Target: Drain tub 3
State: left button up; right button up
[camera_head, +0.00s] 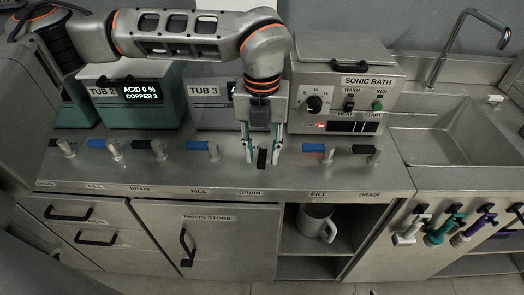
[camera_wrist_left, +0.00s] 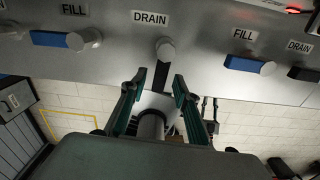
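Tub 3 (camera_head: 208,115) stands behind my left arm, which hides much of its front and display. My left gripper (camera_head: 263,160) points down at the DRAIN valve in front of it. That valve's black lever (camera_wrist_left: 162,77) points toward the bench's front edge, unlike the neighbouring levers, which lie sideways. In the left wrist view the gripper's fingertips (camera_wrist_left: 160,80) are apart on either side of the lever, with gaps showing. Tub 3's blue FILL lever (camera_head: 198,146) lies sideways to the left; it also shows in the left wrist view (camera_wrist_left: 49,39). My right gripper is out of view.
Tub 2 (camera_head: 143,112) stands left, its display reading ACID 0 %, COPPER 3. The sonic bath (camera_head: 343,100) stands right, with a blue FILL lever (camera_head: 314,148) and black DRAIN lever (camera_head: 362,149). A sink (camera_head: 459,133) is far right. A mug (camera_head: 317,222) stands on the shelf below.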

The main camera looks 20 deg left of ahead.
pick_arm(q)
jog(key=shift+f, duration=0.15)
grip_shut()
